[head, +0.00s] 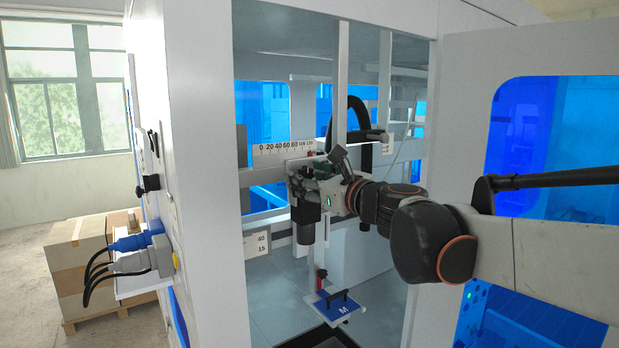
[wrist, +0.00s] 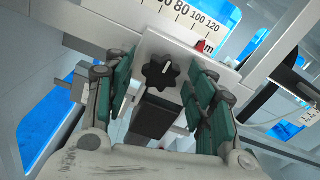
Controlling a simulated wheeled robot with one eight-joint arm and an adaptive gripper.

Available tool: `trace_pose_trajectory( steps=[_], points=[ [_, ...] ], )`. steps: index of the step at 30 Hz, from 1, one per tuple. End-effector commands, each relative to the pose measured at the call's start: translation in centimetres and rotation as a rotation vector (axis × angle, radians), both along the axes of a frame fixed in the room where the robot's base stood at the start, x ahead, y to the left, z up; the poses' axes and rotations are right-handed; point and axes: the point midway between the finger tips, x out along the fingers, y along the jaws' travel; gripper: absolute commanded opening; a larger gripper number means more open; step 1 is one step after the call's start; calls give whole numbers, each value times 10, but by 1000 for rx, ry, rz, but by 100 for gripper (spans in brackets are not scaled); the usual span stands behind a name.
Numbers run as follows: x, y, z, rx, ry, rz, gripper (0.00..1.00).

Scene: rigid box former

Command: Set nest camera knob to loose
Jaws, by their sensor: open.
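The knob (wrist: 161,72) is a black, lobed star knob on a light grey plate (wrist: 150,46) in the wrist view. A dark block (wrist: 152,118) sits just below it. My gripper (wrist: 158,88) is open, with one green-padded finger on each side of the knob. The knob appears between the fingers, and I cannot tell whether either finger touches it. In the head view my gripper (head: 312,183) is inside the machine opening, and it hides the knob. No loose or tight marking is readable near the knob.
A ruler scale (wrist: 196,25) with a red pointer (wrist: 199,41) lies just above the plate. A grey rail (head: 266,217) runs behind my gripper. The open door (head: 461,130) is at right, the machine's side wall (head: 208,150) at left.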

Motion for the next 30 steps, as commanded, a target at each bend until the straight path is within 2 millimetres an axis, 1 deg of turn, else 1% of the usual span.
trace_pose_trajectory(
  steps=[6,7,8,9,11,12,13,23,30],
  points=[
    [0,0,0,0,0,0,51],
    [0,0,0,0,0,0,46],
    [0,0,0,0,0,0,40],
    [0,0,0,0,0,0,30],
    [0,0,0,0,0,0,17],
    [0,0,0,0,0,0,8],
    [0,0,0,0,0,0,6],
    [0,0,0,-22,-15,0,6],
    [0,-1,-1,-121,-82,0,6]
  ],
)
